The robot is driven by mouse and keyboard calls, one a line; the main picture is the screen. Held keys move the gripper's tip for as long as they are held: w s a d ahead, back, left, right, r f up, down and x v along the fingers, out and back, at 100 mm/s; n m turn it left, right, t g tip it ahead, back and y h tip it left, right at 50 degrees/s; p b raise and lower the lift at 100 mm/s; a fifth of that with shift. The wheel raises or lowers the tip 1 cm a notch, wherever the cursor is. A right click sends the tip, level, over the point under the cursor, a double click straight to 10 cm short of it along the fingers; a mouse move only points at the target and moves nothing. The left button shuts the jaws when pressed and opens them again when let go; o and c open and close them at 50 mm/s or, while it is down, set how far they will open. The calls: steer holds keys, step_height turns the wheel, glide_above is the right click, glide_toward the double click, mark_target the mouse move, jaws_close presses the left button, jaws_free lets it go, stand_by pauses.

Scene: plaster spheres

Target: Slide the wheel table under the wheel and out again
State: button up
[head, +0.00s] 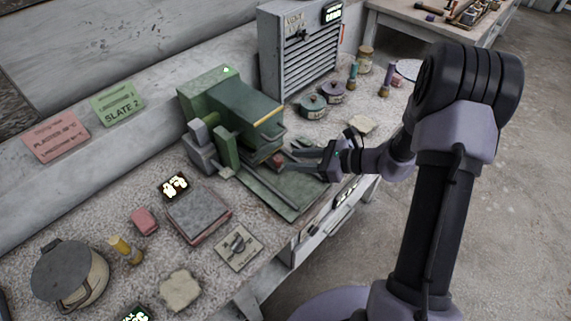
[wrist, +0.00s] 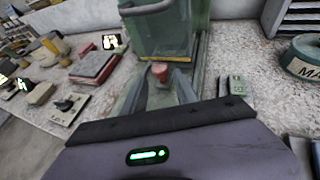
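A green machine (head: 238,108) stands on the bench in the head view, with a dark green hood and a yellow-edged front. It also shows at the top of the wrist view (wrist: 160,30). I take its flat green sliding bed (head: 290,203) with rails to be the wheel table. The wheel itself is hidden, apparently by the hood. A small red knob (wrist: 159,70) sits at the machine's front, also seen in the head view (head: 277,161). My gripper (wrist: 160,82) points at the machine, its two fingers spread on either side of the knob; contact is not clear.
A grey louvred cabinet (head: 305,50) stands behind; round tins (head: 313,106) and bottles are to the right.

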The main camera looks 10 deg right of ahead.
mark_target(282, 160)
steer(key=x, duration=0.4)
steer(key=shift+w+a+b, duration=0.1)
steer(key=shift+a+b, duration=0.05)
steer(key=shift+b, duration=0.25)
jaws_close()
stand_by(1.0)
